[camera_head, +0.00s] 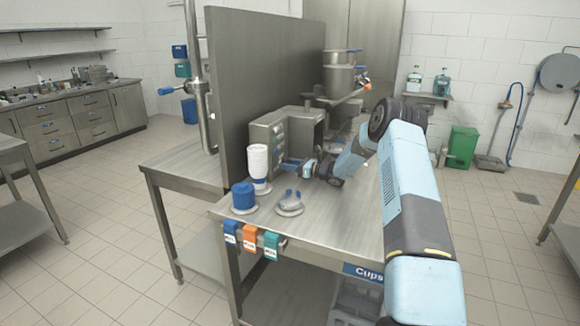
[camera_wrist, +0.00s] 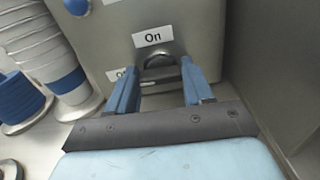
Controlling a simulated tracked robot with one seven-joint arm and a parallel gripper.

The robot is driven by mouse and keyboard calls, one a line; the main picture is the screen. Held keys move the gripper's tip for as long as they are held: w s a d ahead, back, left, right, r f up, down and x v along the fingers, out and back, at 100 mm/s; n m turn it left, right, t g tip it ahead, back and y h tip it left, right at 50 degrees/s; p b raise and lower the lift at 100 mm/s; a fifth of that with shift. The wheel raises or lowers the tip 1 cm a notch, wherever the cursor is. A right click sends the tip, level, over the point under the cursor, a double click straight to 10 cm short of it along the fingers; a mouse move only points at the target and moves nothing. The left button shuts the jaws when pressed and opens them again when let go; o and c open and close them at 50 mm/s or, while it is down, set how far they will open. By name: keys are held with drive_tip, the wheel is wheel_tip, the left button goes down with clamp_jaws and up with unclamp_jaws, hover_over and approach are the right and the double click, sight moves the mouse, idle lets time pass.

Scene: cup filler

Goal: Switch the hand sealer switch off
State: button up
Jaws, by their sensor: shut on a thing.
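The hand sealer switch (camera_wrist: 159,64) is a dark knob on a grey metal panel in the wrist view, directly under a white label reading "On". A second label (camera_wrist: 119,74), mostly hidden behind the left finger, shows only its first letter, "O". My gripper (camera_wrist: 160,80) has its blue fingers on either side of the knob and is shut on it. Which way the knob points is hard to tell. In the head view my gripper (camera_head: 294,162) is at the front of the grey metal machine (camera_head: 268,138); the switch itself is hidden there.
A stack of white cups (camera_head: 258,160) and a blue stack (camera_head: 243,195) stand left of my gripper. A plate with a grey-blue item (camera_head: 290,202) lies nearer the table's front edge. A tall metal panel (camera_head: 250,70) rises behind the machine. The table's right front is fairly clear.

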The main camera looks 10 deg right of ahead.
drive_tip(key=shift+n, duration=0.3)
drive_tip(key=o, duration=1)
drive_tip(key=shift+o, duration=0.2)
drive_tip(key=v, duration=1.3)
drive_tip(key=shift+s+d+f, duration=0.1)
drive_tip(key=shift+s+d, duration=0.1)
drive_tip(key=shift+d, duration=0.15)
